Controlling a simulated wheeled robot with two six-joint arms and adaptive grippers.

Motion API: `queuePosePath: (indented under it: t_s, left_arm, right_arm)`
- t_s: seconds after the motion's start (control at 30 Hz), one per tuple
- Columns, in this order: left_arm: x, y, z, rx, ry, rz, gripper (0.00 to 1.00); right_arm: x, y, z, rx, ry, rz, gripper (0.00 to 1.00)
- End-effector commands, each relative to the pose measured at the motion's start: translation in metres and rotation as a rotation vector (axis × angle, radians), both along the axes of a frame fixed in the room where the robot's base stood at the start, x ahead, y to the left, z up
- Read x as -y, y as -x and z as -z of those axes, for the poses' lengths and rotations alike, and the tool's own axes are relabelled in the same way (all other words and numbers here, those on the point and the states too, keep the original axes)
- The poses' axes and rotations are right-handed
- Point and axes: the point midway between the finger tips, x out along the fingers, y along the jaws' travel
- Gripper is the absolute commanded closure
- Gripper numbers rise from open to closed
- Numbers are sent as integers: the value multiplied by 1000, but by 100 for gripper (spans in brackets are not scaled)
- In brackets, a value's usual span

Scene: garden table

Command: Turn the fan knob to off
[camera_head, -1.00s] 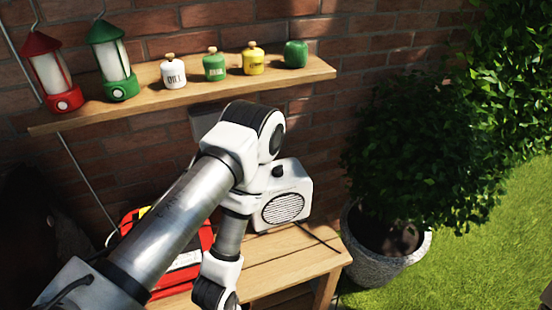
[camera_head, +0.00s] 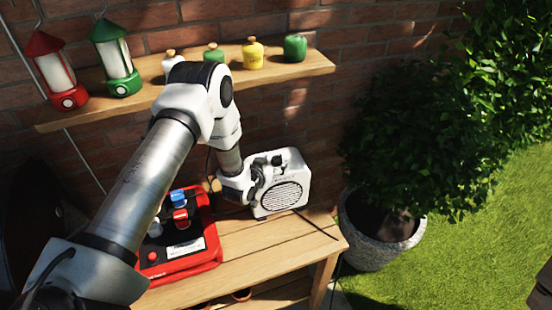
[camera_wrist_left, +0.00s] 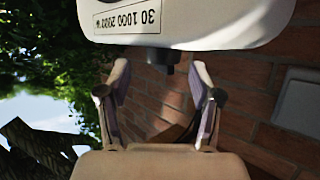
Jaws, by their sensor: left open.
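The fan (camera_head: 283,190) is a white box with a round slatted grille, standing on the wooden table against the brick wall. A dark knob (camera_head: 277,160) shows on its top. In the left wrist view the fan's white body (camera_wrist_left: 230,30) is upside down, with a "1000 2000" scale label. The dark knob (camera_wrist_left: 160,56) sticks out from the body there, between the fingertips and a little beyond them. My left gripper (camera_wrist_left: 160,78) is open and empty; I see no contact.
A red case (camera_head: 207,255) with blue and red items lies left of the fan. A shelf (camera_head: 140,100) above holds red and green lanterns and several small canisters. A potted bush (camera_head: 385,240) stands right of the table. The table's front right is clear.

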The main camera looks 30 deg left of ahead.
Motion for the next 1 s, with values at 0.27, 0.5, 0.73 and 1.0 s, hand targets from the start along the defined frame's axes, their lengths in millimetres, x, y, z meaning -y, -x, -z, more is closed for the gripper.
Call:
queuePosePath:
  t_s: [0.27, 0.5, 0.73, 1.0]
  left_arm:
    - [-1, -23, 10, -2, 1, 1, 35]
    - [-1, -22, 10, -3, 1, 1, 64]
    - [0, -22, 11, -4, 1, 1, 95]
    - [0, -22, 11, -6, 1, 1, 95]
  right_arm:
    - [0, 0, -8, 0, 0, 0, 60]
    - [0, 0, -8, 0, 0, 0, 60]
    - [0, 0, -8, 0, 0, 0, 60]
    - [0, 0, -8, 0, 0, 0, 60]
